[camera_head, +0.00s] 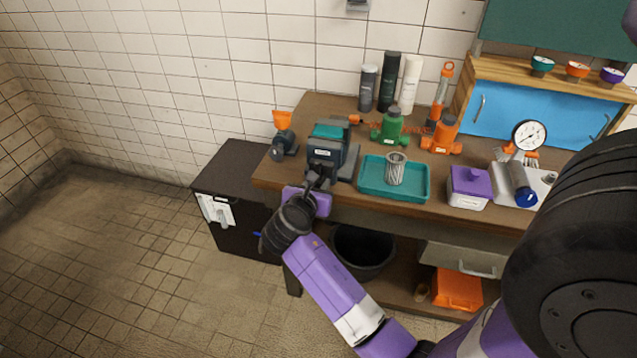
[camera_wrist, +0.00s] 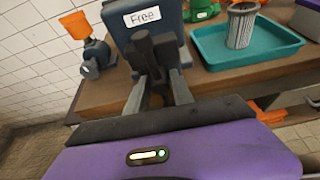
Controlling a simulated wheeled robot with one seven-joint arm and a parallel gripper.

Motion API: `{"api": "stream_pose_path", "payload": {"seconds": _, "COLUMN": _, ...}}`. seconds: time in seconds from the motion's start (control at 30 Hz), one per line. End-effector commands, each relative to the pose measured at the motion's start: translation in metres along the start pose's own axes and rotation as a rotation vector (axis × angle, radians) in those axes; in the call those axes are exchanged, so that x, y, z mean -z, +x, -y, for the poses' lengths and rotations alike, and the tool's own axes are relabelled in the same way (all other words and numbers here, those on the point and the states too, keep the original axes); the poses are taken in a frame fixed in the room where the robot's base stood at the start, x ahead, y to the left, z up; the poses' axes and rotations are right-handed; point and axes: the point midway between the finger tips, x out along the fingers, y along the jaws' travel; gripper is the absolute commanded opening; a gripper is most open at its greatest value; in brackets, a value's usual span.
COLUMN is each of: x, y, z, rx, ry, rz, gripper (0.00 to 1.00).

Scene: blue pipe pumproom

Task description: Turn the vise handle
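The vise (camera_head: 326,160) is a dark blue-grey block with a teal top, at the front left edge of the workbench. In the wrist view the vise (camera_wrist: 150,18) fills the top middle, with a white label reading "Free". My gripper (camera_head: 314,178) reaches up to the vise's front face.
A teal tray (camera_head: 408,194) with a metal filter (camera_head: 396,168) stands right of the vise. A small device with an orange funnel (camera_head: 283,122) stands left. A green bottle jack (camera_head: 391,126) is behind. A dark bin (camera_head: 362,250) sits below. The floor at left is clear.

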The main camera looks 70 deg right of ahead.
Motion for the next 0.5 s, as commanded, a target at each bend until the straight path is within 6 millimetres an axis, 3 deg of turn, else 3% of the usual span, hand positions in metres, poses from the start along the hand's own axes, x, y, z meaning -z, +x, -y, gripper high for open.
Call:
{"api": "stream_pose_path", "payload": {"seconds": 0.07, "x": 0.000, "y": 0.000, "z": 0.000, "rx": 0.000, "ry": -0.001, "rz": 0.000, "gripper": 0.45}}
{"api": "stream_pose_path", "payload": {"seconds": 0.37, "x": 0.000, "y": 0.000, "z": 0.000, "rx": 0.000, "ry": -0.001, "rz": 0.000, "gripper": 0.45}}
{"api": "stream_pose_path", "payload": {"seconds": 0.5, "x": 0.000, "y": -0.010, "z": 0.000, "rx": -0.001, "ry": -0.002, "rz": 0.001, "gripper": 0.45}}
